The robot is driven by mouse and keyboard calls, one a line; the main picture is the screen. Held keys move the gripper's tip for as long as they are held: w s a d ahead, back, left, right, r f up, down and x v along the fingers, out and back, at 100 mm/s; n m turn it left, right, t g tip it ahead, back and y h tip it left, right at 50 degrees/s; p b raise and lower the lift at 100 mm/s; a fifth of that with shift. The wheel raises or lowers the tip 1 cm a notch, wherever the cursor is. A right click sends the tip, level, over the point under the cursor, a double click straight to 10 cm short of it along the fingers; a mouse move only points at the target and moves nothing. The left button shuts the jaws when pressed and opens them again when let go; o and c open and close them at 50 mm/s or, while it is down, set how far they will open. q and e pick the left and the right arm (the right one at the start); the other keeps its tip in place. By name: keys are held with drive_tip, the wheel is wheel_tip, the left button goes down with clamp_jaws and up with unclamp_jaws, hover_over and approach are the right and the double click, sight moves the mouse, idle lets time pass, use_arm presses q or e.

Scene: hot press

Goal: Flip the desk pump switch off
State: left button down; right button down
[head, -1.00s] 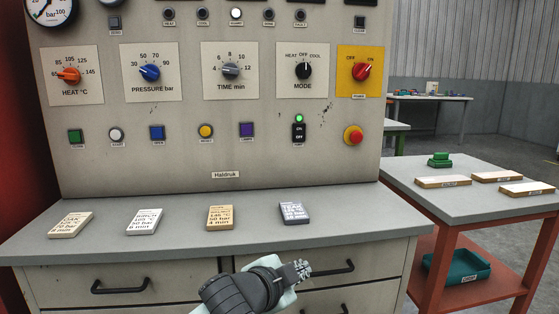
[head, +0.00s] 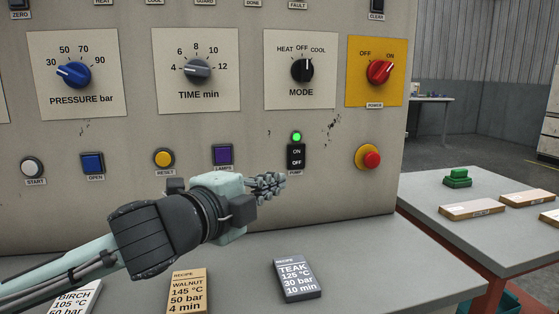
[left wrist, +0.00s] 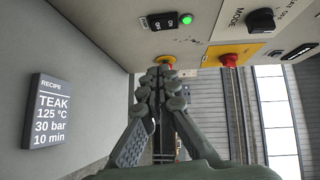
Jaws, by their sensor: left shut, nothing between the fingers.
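The pump switch (head: 296,157) is a black ON/OFF rocker on the panel, labelled PUMP, with a lit green lamp (head: 296,137) above it. In the left wrist view the switch (left wrist: 161,22) shows near the top, its lamp (left wrist: 187,19) lit green beside it. My left gripper (head: 270,185) is shut and empty. In the head view its fingertips are just left of and below the switch. In the left wrist view the closed fingers (left wrist: 160,77) are below the switch, with a visible gap. My right gripper is not in view.
The red emergency button (head: 369,157) is right of the switch. A TEAK recipe block (head: 298,279) and a WALNUT block (head: 188,291) lie on the desk ledge below. A side table (head: 440,216) stands at right.

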use_arm(q)
approach(302, 163)
drive_tip(key=w+d, duration=0.1)
drive_tip(key=d, duration=0.3)
drive_tip(key=w, duration=0.2)
drive_tip(key=w+a+p, duration=0.1)
drive_tip(key=w, duration=0.1)
drive_tip(key=shift+w+f, duration=0.1)
drive_tip(key=shift+f, duration=0.05)
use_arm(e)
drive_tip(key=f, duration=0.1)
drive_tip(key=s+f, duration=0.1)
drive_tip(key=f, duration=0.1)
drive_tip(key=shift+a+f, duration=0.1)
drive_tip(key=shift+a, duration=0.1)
use_arm(q)
drive_tip(key=shift+a, duration=0.1)
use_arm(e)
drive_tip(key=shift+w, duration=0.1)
